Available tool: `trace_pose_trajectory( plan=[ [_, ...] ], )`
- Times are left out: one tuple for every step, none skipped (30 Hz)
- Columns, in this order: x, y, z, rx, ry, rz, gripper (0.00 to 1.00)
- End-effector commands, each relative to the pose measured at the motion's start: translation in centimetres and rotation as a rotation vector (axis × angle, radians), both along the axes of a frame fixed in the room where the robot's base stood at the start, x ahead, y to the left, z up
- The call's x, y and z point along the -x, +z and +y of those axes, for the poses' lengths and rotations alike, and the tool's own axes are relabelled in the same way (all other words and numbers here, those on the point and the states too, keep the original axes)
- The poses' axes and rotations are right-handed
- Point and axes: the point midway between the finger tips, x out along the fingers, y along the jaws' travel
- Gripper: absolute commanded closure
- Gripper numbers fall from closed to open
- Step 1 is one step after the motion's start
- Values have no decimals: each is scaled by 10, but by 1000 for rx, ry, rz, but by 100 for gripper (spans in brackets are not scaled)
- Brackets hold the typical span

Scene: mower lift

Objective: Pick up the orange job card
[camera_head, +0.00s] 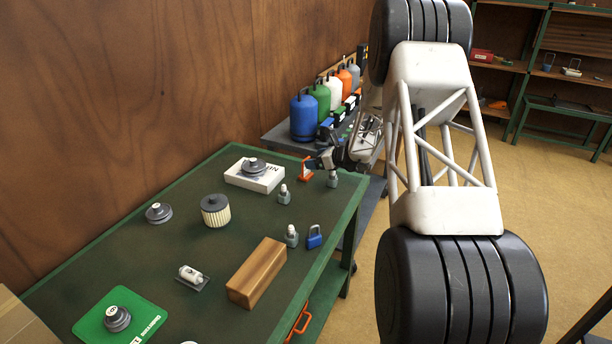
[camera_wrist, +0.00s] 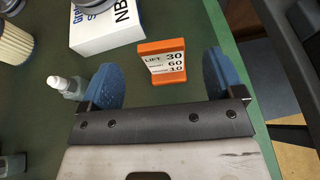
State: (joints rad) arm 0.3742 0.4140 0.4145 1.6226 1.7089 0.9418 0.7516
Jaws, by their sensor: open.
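The orange job card (camera_wrist: 163,62) stands on the green table in the wrist view, with a white face that reads LIFT 30, 60, 10. In the head view the card (camera_head: 305,170) shows at the far end of the table, partly beside my gripper. My gripper (camera_wrist: 160,80) is open, with one blue finger pad to the left of the card and one to the right. The card lies between and slightly beyond the fingertips in the picture. I cannot tell whether either pad touches it. In the head view my gripper (camera_head: 313,166) is at the card.
A white box (camera_head: 255,178) with a grey pulley on it stands left of the card. Small bottles (camera_head: 284,195) stand nearby, one (camera_wrist: 68,86) close to my left finger. A blue padlock (camera_head: 314,237), wooden block (camera_head: 257,272) and ribbed filter (camera_head: 215,211) are nearer. The table edge is right.

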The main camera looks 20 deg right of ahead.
Motion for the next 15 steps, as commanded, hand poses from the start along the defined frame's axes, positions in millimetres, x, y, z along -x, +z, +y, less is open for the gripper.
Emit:
trace_pose_trajectory(
  plan=[
    [-2, -1, 1, 0, 1, 0, 13],
    [-3, -1, 2, 0, 1, 0, 13],
    [-5, -2, 4, 0, 1, 0, 13],
    [-7, -3, 6, 0, 1, 0, 13],
    [-9, -4, 7, 0, 1, 0, 13],
    [-11, -6, 9, -1, 2, 0, 13],
    [-14, -7, 11, 0, 2, 1, 13],
    [-16, -8, 13, 0, 2, 1, 13],
    [-19, -9, 15, 0, 2, 0, 13],
    [-22, -10, 17, 0, 2, 0, 13],
    [-24, -11, 19, 0, 2, 0, 13],
    [-27, -12, 22, 0, 2, 0, 13],
    [-30, -14, 23, 0, 2, 0, 13],
    [-31, -15, 25, 0, 2, 0, 13],
    [-34, -16, 27, 0, 1, 0, 13]
  ],
)
